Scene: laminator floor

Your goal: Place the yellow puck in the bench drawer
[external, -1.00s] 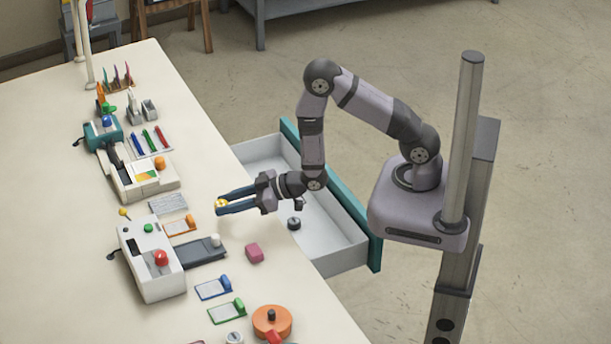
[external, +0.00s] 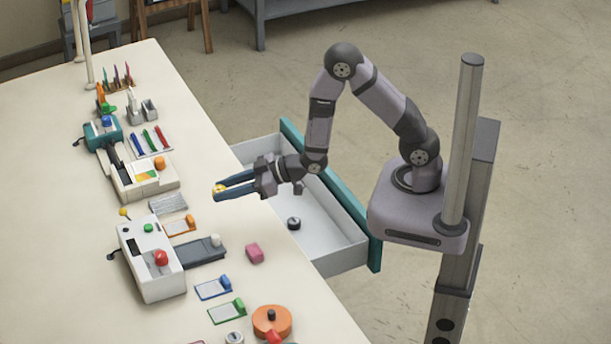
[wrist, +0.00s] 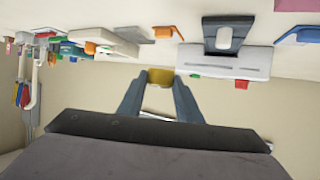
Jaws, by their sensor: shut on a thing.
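The yellow puck (external: 219,188) is held between the fingertips of my gripper (external: 232,187), above the bench near its right edge. The puck also shows in the wrist view (wrist: 161,76), between the two blue-grey fingers (wrist: 160,95). The bench drawer (external: 335,250) is pulled open to the right of the bench, with a teal front and grey-white walls. A small dark round object (external: 294,223) lies inside it. My wrist and forearm pass over the drawer and hide part of its inside.
The bench (external: 290,300) carries a white box with a red button (external: 155,265), a pink block (external: 255,253), an orange round holder (external: 272,320) and several coloured clips. The near part of the drawer's floor is clear apart from the dark object.

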